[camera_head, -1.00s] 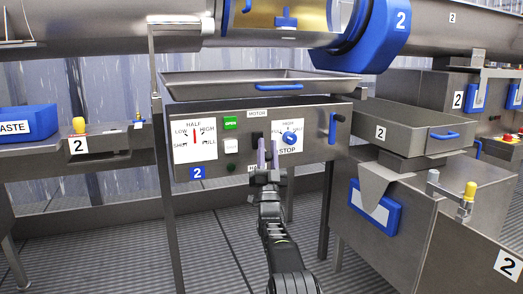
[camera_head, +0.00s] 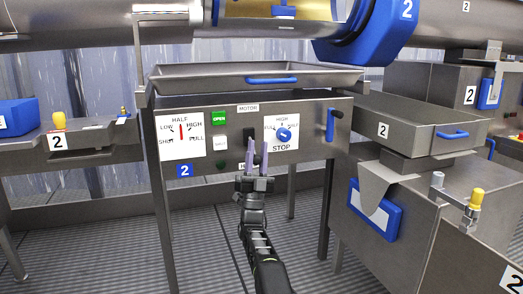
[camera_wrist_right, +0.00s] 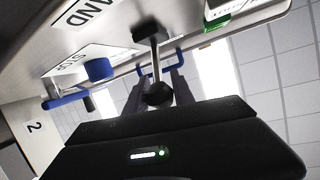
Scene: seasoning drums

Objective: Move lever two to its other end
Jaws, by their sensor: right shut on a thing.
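The lever (camera_head: 249,137) is a black stick on the front of the steel control panel marked with a blue 2, just under the MOTOR label. In the right wrist view it is a short rod with a round black knob (camera_wrist_right: 158,94). My right gripper (camera_head: 257,152) is at the lever, its two pale purple fingers pointing up at the panel. It is shut on the lever, with the knob between the fingers in the wrist view. The fingers partly cover the lever in the head view. My left gripper is not in view.
A green OPEN button (camera_head: 219,118) and a white button are left of the lever. A dial with a blue knob (camera_head: 284,134) is close on its right, then a blue handle (camera_head: 330,126). A steel tray (camera_head: 210,84) overhangs the panel. Yellow-knobbed levers (camera_head: 59,118) stand on neighbouring units.

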